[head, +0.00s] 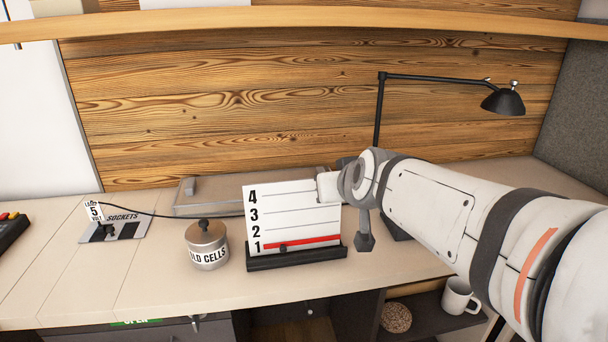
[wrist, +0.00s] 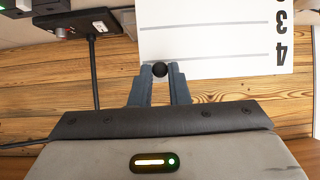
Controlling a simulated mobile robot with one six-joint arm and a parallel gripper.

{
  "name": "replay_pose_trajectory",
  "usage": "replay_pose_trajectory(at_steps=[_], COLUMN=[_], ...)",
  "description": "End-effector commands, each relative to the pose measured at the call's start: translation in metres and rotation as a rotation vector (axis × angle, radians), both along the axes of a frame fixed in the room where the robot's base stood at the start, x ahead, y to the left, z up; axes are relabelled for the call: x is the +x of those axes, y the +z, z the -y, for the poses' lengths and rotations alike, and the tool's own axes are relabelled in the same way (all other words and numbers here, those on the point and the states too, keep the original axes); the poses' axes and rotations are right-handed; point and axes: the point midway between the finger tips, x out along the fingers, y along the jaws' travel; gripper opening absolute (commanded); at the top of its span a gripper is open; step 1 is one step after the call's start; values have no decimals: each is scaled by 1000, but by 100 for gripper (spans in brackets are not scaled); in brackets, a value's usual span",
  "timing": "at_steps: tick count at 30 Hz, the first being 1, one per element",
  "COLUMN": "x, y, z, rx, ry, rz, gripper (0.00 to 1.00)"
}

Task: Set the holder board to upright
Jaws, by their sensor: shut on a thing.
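The holder board (head: 290,212) is a white panel marked 4 to 1, with a red bar beside the 1. It stands in a black base (head: 297,257) on the desk, numbers facing me; I cannot tell how far it leans back. My gripper (head: 328,187) is at its upper right edge. In the wrist view my gripper (wrist: 160,82) is shut on a small black knob (wrist: 160,69) at the edge of the board (wrist: 215,40). In the head view the knob is hidden behind my gripper.
A metal canister (head: 206,243) labelled OLD CELLS stands left of the board. A sockets plate (head: 125,229) with a cable is farther left. A grey case (head: 208,198) lies behind, and a black lamp (head: 378,110) stands behind my arm.

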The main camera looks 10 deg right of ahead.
Motion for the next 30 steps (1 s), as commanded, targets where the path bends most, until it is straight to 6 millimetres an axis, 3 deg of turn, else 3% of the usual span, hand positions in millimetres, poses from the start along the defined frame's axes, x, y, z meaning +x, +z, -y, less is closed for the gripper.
replay_pose_trajectory(at_steps=[13, 14, 21, 30], x=[-2, -3, -2, -1], y=[-9, -9, -7, -1], z=[-4, -4, -4, -4], rx=[-1, 0, 0, -1], ry=[8, 9, 8, 8], rz=[-23, -23, -17, -11], gripper=[0, 16, 36, 38])
